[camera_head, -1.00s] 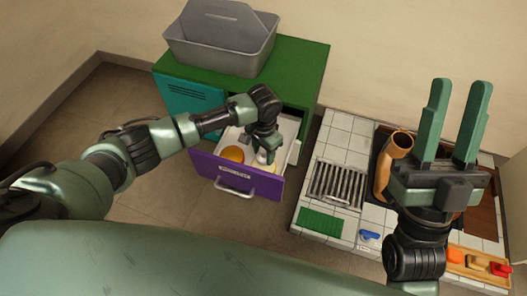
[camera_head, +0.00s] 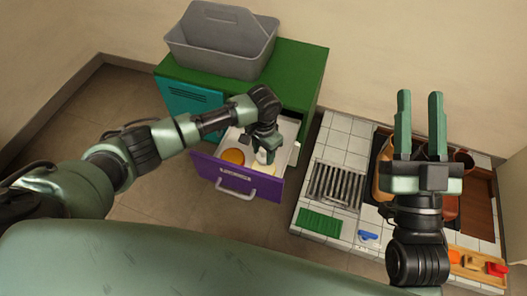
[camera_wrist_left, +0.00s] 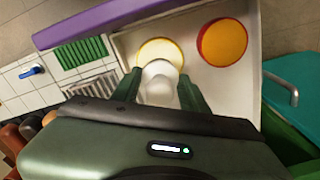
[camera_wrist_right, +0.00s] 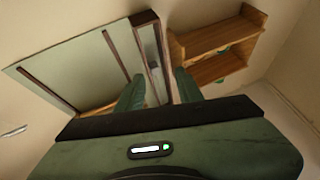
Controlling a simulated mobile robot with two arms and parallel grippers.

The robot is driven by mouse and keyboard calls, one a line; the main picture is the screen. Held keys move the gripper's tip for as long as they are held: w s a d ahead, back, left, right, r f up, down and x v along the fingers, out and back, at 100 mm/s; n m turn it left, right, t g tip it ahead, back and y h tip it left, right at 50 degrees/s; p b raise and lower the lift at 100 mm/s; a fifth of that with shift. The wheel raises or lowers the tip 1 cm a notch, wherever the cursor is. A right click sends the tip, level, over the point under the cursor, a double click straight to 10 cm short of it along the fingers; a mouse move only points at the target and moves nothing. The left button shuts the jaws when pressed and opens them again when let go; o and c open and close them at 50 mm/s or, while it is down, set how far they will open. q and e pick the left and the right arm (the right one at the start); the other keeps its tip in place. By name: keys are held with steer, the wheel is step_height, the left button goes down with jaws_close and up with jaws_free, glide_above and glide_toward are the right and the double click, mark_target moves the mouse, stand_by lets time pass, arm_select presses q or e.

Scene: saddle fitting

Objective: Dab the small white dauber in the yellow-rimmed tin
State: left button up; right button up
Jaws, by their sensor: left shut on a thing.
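My left gripper (camera_head: 263,152) is inside the open drawer, shut on the small white dauber (camera_wrist_left: 160,80). The dauber's rounded white end shows between the fingers in the left wrist view. Directly beyond it there is the yellow-rimmed tin (camera_wrist_left: 158,50) with pale cream contents, partly covered by the dauber; it also shows below the gripper in the head view (camera_head: 264,169). I cannot tell whether dauber and tin touch. My right gripper (camera_head: 420,130) is raised over the tiled counter, fingers apart, empty.
An orange tin with a red rim (camera_wrist_left: 222,42) sits beside the yellow-rimmed one. The drawer (camera_head: 238,180) has a purple front and white walls under a green-topped cabinet (camera_head: 295,68) bearing a grey caddy (camera_head: 220,45). The tiled counter (camera_head: 345,140) holds a rack and brown vessels.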

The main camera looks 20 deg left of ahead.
arm_select(q)
steer(key=shift+r+p, duration=0.5)
steer(key=shift+p, duration=0.1)
steer(key=shift+r+p, duration=0.25)
steer(key=shift+p, duration=0.05)
steer(key=shift+r, duration=0.15)
arm_select(e)
step_height(320, 180, down, 10)
steer(key=w+d+g+h, duration=0.1)
steer(key=w+g+h, duration=0.1)
steer(key=g, duration=0.4)
steer(key=shift+f, duration=0.15)
